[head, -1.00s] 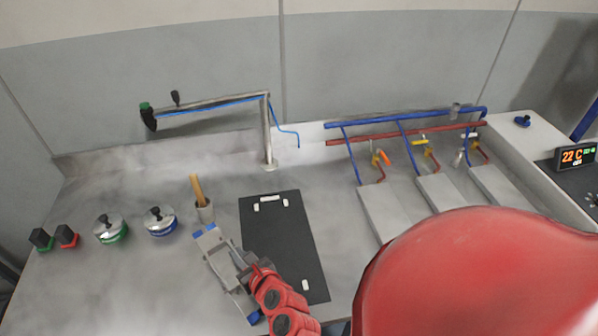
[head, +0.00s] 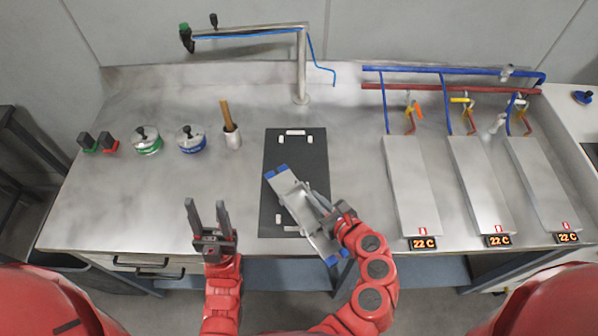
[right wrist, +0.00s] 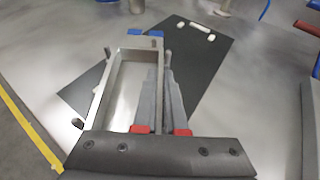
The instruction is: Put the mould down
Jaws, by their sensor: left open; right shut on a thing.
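The mould (head: 295,205) is a long grey metal tray with blue ends. My right gripper (head: 320,205) is shut on its side wall and holds it over the black mat (head: 310,155), tilted at an angle to the mat's long side. In the right wrist view the mould (right wrist: 99,105) looks empty, with the fingers (right wrist: 160,90) at its right wall. I cannot tell whether its underside touches the mat. The mat has white corner stops, some partly covered by the mould. My left gripper (head: 207,215) is open and empty near the table's front edge.
Several grey plates (head: 412,190) with pipes lie at the right. The table's left front is clear.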

